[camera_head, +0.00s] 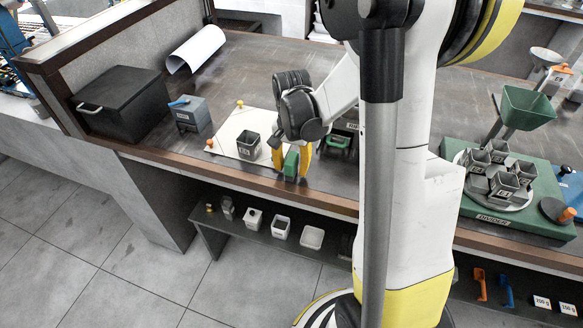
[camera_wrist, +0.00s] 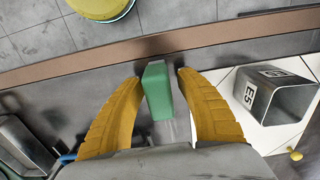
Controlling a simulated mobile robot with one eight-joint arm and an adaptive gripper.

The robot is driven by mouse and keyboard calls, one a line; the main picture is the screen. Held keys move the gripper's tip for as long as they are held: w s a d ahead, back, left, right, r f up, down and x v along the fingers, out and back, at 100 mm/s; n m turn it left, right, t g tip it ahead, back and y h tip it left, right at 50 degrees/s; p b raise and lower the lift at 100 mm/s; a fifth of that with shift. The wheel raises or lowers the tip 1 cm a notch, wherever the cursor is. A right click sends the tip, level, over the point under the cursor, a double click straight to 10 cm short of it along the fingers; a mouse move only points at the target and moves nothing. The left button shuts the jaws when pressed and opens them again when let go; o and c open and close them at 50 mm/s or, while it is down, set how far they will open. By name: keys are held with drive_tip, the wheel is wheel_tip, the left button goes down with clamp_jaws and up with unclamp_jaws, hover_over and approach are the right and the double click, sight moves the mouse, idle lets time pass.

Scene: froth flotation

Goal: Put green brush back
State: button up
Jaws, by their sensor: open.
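The green brush (camera_wrist: 158,92) is between the two yellow fingers of my gripper (camera_wrist: 161,75) in the wrist view. A gap shows on each side, so the fingers are apart from it. In the head view the green brush (camera_head: 291,164) shows at the fingertips of my gripper (camera_head: 291,170), near the bench's front edge. My gripper is open and points down around it. Whether the brush touches the bench is hard to tell.
A metal cup marked E5 (camera_wrist: 272,95) stands on a white tile beside my gripper. A green-edged container (camera_head: 338,143) is on its other side. A grey box with a blue handle (camera_head: 190,113) and a black case (camera_head: 122,105) stand left. The green divider (camera_head: 500,221) is right.

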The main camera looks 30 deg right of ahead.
sight(291, 157)
wheel_tip(291, 157, up, 11)
drive_tip(key=p, duration=0.3)
drive_tip(key=s+a+r+n+t, duration=0.3)
drive_tip(key=s+a+r+n, duration=0.1)
drive_tip(key=s+a+n, duration=0.1)
drive_tip(key=s+a+r+n+t, duration=0.4)
drive_tip(key=s+a+n, duration=0.1)
drive_tip(key=a, duration=0.3)
drive_tip(key=shift+s+a+r, duration=0.3)
drive_tip(key=shift+s+r, duration=0.05)
drive_tip(key=shift+s, duration=0.15)
drive_tip(key=shift+d, duration=0.1)
